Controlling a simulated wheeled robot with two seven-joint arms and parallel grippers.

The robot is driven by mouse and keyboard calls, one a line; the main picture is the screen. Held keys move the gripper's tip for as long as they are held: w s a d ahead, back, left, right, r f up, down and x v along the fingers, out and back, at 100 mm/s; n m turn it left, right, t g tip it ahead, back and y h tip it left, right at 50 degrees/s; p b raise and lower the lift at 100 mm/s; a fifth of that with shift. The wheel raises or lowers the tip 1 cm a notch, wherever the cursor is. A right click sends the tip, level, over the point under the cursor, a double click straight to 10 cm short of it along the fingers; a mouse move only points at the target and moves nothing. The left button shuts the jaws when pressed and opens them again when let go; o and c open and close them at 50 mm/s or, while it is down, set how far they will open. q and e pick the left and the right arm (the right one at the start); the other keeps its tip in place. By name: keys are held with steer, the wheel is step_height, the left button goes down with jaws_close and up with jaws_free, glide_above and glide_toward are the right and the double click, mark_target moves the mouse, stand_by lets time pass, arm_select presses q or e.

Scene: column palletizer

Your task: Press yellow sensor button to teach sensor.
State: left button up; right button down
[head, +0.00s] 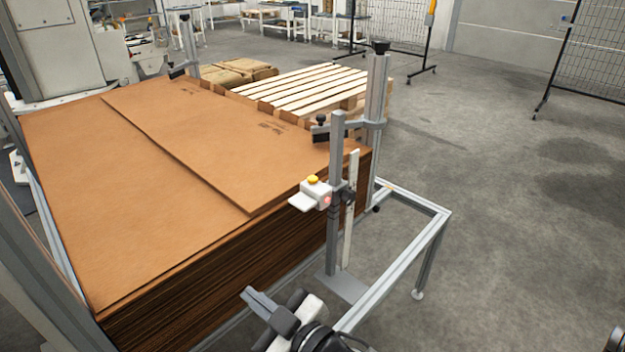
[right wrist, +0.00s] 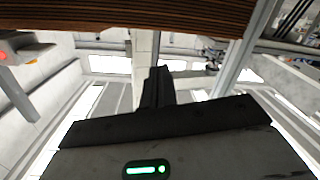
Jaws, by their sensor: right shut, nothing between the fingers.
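The yellow sensor button (head: 313,180) sits on top of a small white sensor (head: 318,192) clamped to a grey upright post. A red light glows on the sensor's side. My right gripper (head: 250,294) is shut and empty, below and to the left of the sensor in the head view, apart from it. In the right wrist view its closed dark fingers (right wrist: 158,85) show in the middle, and part of the sensor (right wrist: 22,50) with its red light shows at the left edge. My left gripper is not in view.
A tall stack of brown cardboard sheets (head: 140,190) fills the left, its edge close to the sensor. A grey metal frame (head: 395,275) stands to the right of the post. A wooden pallet (head: 310,88) lies behind. The floor at right is open.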

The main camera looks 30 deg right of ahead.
steer(key=w+a+r+n+g+y+b, duration=0.1)
steer(key=a+r+n+g+y, duration=0.45)
steer(key=n, duration=0.65)
steer(key=w+a+r+n+g+y+b, duration=0.15)
steer(key=a+r+n+g+y, duration=0.45)
steer(key=n, duration=0.7)
steer(key=w+d+f+n+h+b, duration=0.1)
steer(key=w+d+f+n+h, duration=0.4)
steer(key=w+d+n+h, duration=0.6)
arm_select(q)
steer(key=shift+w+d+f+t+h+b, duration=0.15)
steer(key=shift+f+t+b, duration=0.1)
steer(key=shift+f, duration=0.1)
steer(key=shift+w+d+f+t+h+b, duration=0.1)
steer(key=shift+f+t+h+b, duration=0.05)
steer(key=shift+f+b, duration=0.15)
arm_select(e)
steer(key=w+d+r+m+h, duration=0.1)
steer(key=w+d+r+h, duration=0.1)
steer(key=d, duration=0.5)
steer(key=w+d+r+m+t+h, duration=0.1)
steer(key=w+d+r+m+h, duration=0.1)
steer(key=d+r+h, duration=0.3)
steer(key=w+d+r+m+t+h, duration=0.1)
steer(key=w+d+r+m+h, duration=0.1)
steer(key=d, duration=0.7)
step_height(320, 180, up, 2)
steer(key=shift+w+r+h, duration=0.1)
steer(key=shift+w+h, duration=0.35)
steer(key=shift+h, duration=0.4)
